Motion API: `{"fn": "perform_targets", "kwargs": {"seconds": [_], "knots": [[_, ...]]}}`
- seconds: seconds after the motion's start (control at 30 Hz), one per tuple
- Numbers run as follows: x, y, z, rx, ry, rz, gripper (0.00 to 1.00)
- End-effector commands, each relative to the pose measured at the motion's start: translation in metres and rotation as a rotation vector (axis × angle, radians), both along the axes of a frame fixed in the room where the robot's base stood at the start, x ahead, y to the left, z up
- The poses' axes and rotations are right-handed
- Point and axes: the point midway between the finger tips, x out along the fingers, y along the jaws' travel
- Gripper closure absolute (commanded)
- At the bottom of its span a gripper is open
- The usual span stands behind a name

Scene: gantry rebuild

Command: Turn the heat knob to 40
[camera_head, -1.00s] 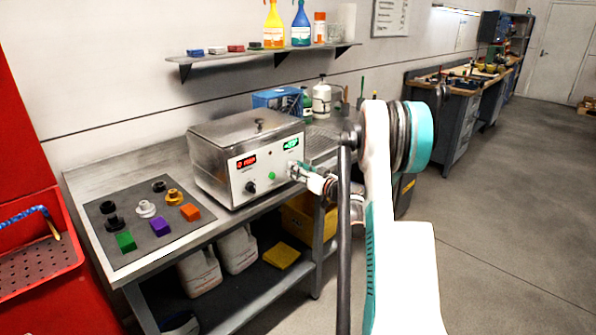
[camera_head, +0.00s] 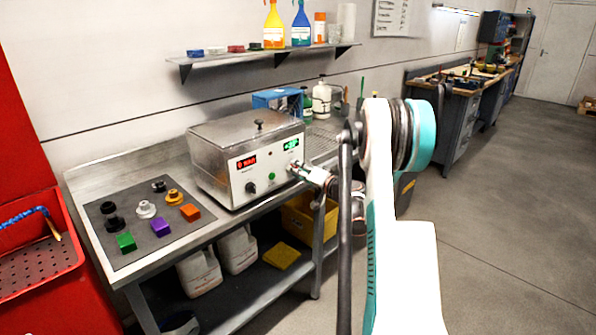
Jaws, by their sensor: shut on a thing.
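A steel bath unit (camera_head: 215,165) with a lid stands on the workbench. Its white front panel has a red display (camera_head: 246,162) on the left and a green display (camera_head: 291,145) on the right; I cannot read their digits. A black knob (camera_head: 250,188) sits under the red display, with a green button (camera_head: 271,176) right of it. My gripper (camera_head: 297,168) is at the panel's right side, just below the green display, shut on the right-hand knob there. The gripper hides that knob, so its pointer and scale cannot be seen.
A dark mat (camera_head: 152,228) with several coloured blocks and round metal and black pieces lies on the bench at left. A blue box (camera_head: 277,99) and bottles stand behind the unit. A shelf (camera_head: 260,60) hangs above. Open floor lies at right.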

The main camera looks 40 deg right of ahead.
Motion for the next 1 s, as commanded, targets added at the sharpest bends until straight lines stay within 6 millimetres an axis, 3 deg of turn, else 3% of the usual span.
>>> {"fn": "perform_targets", "kwargs": {"seconds": [1.0], "knots": [[0.0001,-0.0027,0.0004,0.959,0.074,-0.002,0.98]]}}
